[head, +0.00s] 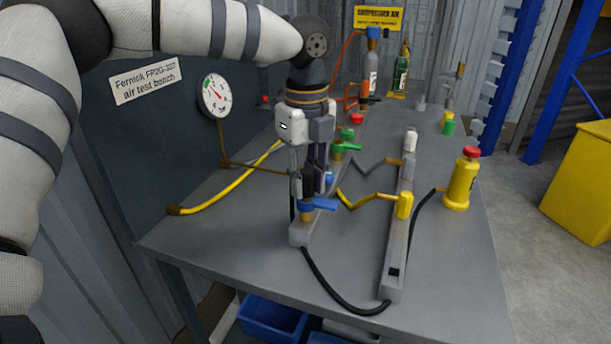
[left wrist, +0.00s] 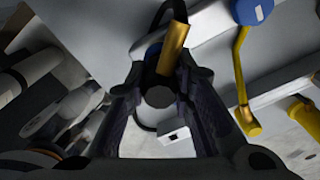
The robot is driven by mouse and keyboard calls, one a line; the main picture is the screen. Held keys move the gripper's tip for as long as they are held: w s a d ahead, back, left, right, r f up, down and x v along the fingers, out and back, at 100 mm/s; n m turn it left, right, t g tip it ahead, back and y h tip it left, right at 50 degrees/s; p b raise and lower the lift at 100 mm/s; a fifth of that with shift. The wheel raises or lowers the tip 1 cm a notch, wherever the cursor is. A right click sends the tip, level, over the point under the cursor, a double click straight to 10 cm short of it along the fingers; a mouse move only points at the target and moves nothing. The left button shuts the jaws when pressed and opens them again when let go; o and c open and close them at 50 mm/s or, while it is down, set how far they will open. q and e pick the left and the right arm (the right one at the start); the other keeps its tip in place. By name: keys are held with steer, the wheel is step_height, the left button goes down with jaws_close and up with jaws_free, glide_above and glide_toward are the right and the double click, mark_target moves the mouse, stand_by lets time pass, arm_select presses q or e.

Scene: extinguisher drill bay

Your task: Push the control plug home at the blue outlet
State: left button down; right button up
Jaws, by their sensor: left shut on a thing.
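My left gripper (head: 308,186) points down over the near end of the grey manifold bar. It is shut on a dark cylindrical plug (head: 307,181), which also shows between the fingers in the left wrist view (left wrist: 160,97). The blue outlet (head: 321,203), with a blue lever, sits right at the fingertips. A brass stub (head: 306,216) shows below it. The plug is in line above the outlet, but I cannot tell how deep it sits; the fingers hide the joint. My right gripper is not in view.
A green valve (head: 346,147) and a red knob (head: 357,119) stand behind. A yellow bent lever (head: 365,200) and a second grey rail (head: 396,250) lie to the right. A black hose (head: 335,293) loops in front. A yellow cylinder (head: 461,183) stands further right. The bench's front right is clear.

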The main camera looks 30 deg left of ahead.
arm_select(q)
steer(key=shift+f, duration=0.1)
steer(key=c, duration=1.3)
jaws_free()
step_height(320, 180, up, 12)
steer(key=shift+f, duration=0.1)
